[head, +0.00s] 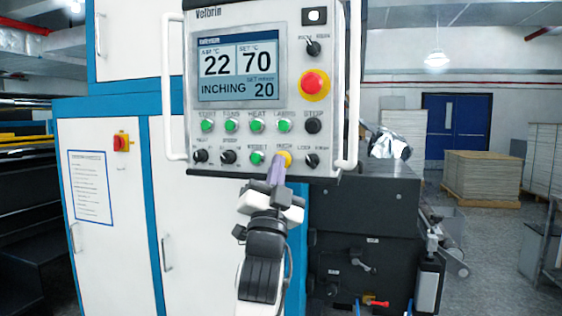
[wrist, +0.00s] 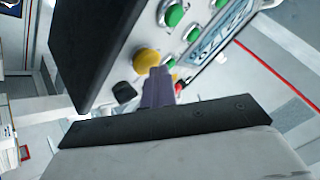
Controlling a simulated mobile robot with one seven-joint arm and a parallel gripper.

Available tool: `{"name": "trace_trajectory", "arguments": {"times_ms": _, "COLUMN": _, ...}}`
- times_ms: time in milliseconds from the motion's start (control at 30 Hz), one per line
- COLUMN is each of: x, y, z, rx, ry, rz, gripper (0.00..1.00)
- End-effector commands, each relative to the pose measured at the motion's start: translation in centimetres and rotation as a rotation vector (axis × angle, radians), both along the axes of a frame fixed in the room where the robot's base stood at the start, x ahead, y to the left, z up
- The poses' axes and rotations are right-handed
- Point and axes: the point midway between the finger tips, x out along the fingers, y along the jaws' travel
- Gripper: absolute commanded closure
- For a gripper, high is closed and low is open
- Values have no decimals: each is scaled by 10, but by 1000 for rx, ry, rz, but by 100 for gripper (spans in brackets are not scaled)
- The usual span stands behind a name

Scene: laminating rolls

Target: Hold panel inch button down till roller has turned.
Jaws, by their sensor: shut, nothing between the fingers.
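The control panel (head: 262,100) hangs in front of the machine, and its screen (head: 240,68) reads "INCHING", with 22 and 70 above. The yellow inch button (head: 285,157) sits in the bottom row; it also shows in the wrist view (wrist: 146,61). My gripper (head: 278,168) is shut and empty, its purple fingertips at the yellow button from below. In the wrist view the fingertips (wrist: 157,88) overlap the button's lower right edge. How deep the button is pressed cannot be told. The roller is not clearly seen.
Close to the yellow button are a green button (head: 257,158) on its left and a black selector knob (head: 312,160) on its right. A red emergency stop (head: 314,84) is higher on the right. White handles flank the panel.

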Motion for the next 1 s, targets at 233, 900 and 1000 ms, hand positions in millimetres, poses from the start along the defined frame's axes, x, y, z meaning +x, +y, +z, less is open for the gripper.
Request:
{"name": "trace_trajectory", "arguments": {"times_ms": 233, "x": 1, "y": 0, "z": -1, "rx": 0, "ry": 2, "rz": 0, "gripper": 100}}
{"name": "trace_trajectory", "arguments": {"times_ms": 900, "x": -16, "y": 5, "z": 0, "rx": 0, "ry": 0, "rz": 0, "gripper": 100}}
{"name": "trace_trajectory", "arguments": {"times_ms": 1000, "x": -16, "y": 5, "z": -1, "rx": 0, "ry": 0, "rz": 0, "gripper": 100}}
